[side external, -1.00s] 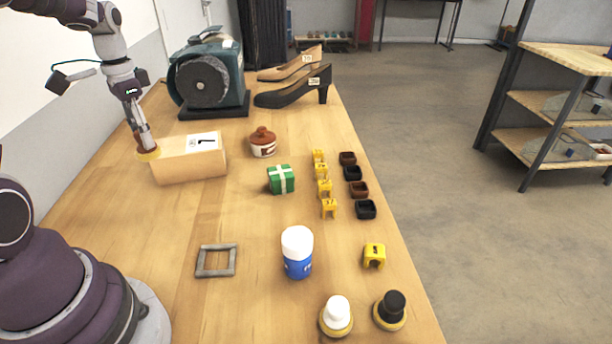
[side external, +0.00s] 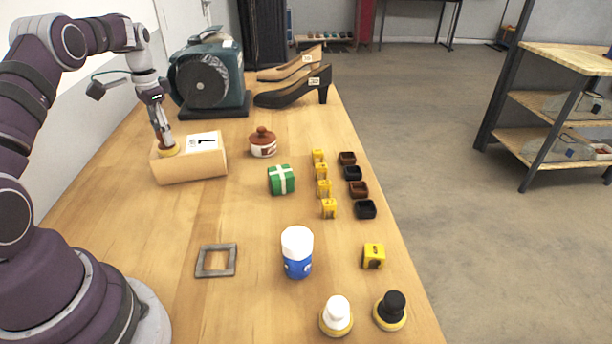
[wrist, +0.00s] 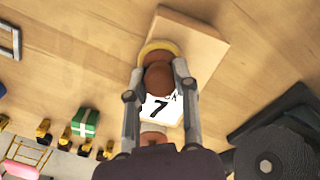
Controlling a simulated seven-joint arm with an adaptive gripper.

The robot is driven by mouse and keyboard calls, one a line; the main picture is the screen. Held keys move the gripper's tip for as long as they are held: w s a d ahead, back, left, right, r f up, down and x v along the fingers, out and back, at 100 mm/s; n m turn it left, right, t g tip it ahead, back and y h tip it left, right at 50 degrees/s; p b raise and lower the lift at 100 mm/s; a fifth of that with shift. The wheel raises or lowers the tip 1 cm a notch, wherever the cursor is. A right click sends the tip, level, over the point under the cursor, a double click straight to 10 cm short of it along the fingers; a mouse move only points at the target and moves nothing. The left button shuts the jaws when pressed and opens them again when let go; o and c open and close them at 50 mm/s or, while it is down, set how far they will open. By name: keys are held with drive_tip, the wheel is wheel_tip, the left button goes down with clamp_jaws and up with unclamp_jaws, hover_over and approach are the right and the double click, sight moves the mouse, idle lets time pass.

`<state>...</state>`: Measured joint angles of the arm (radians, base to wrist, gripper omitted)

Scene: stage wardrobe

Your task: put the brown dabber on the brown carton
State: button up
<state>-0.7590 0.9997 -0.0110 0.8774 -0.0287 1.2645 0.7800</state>
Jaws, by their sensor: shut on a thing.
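The brown carton (side external: 190,168) is a tan box with a white label bearing a black mark; in the wrist view the carton (wrist: 200,42) shows a "7" on the label. My gripper (side external: 166,140) is shut on the brown dabber, which has a brown knob and a yellow-rimmed base (side external: 168,152). The dabber stands roughly upright over the left end of the carton's top, beside the label. I cannot tell whether its base touches the top. In the wrist view my gripper (wrist: 158,72) has one finger on each side of the dabber's knob (wrist: 160,54).
A green grinder (side external: 207,75) stands behind the carton, and a brown-lidded pot (side external: 263,143) to its right. A green box (side external: 281,180), a grey frame (side external: 216,260), a blue-and-white jar (side external: 297,252), a white dabber (side external: 336,315) and a black dabber (side external: 390,310) stand nearer.

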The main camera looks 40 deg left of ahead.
drive_tip(key=shift+f, duration=0.1)
drive_tip(key=o, duration=0.9)
drive_tip(key=shift+o, duration=0.2)
wheel_tip(320, 180, up, 8)
drive_tip(key=shift+f, duration=0.1)
drive_tip(key=d+r+t+y, duration=0.15)
drive_tip(key=d+r, duration=0.25)
drive_tip(key=d, duration=0.4)
drive_tip(key=d+r+t+h, duration=0.1)
drive_tip(key=d+r+t, duration=0.1)
drive_tip(key=d+r, duration=0.45)
drive_tip(key=s+d+f+t, duration=0.2)
drive_tip(key=s+d+f, duration=0.4)
drive_tip(key=s+d, duration=0.3)
drive_tip(key=shift+s+d+f, duration=0.25)
drive_tip(key=shift+s+d, duration=0.1)
drive_tip(key=shift+d, duration=0.25)
